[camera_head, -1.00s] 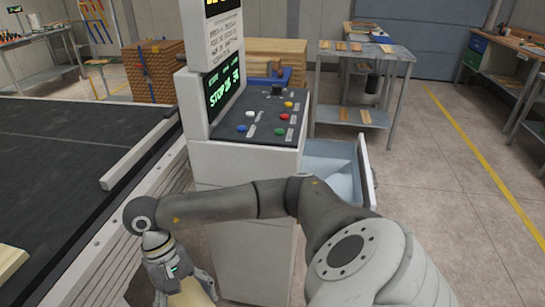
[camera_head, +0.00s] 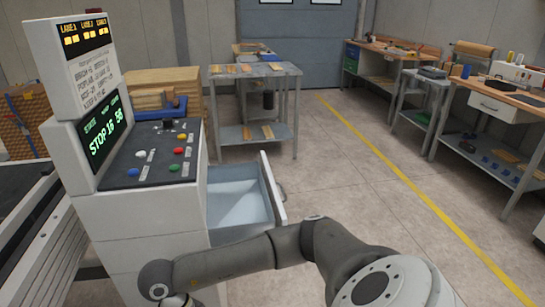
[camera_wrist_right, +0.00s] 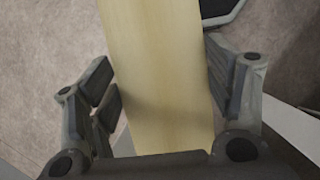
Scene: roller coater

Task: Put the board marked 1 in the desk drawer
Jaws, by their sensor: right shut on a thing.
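A pale wooden board (camera_wrist_right: 155,50) runs between the fingers of my right gripper (camera_wrist_right: 166,92) in the right wrist view. The gripper is shut on it. No number shows on the visible face of the board. In the head view my right arm crosses the bottom; its gripper and the board are below the picture's edge. The drawer (camera_head: 271,188) of the control desk (camera_head: 145,240) is pulled open to the right, and its visible pale blue inside looks empty. My left gripper is not in view.
A conveyor (camera_head: 40,235) lies at left. A worktable (camera_head: 262,72) with small wooden pieces stands behind the drawer, with benches at right. The floor right of the drawer is clear.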

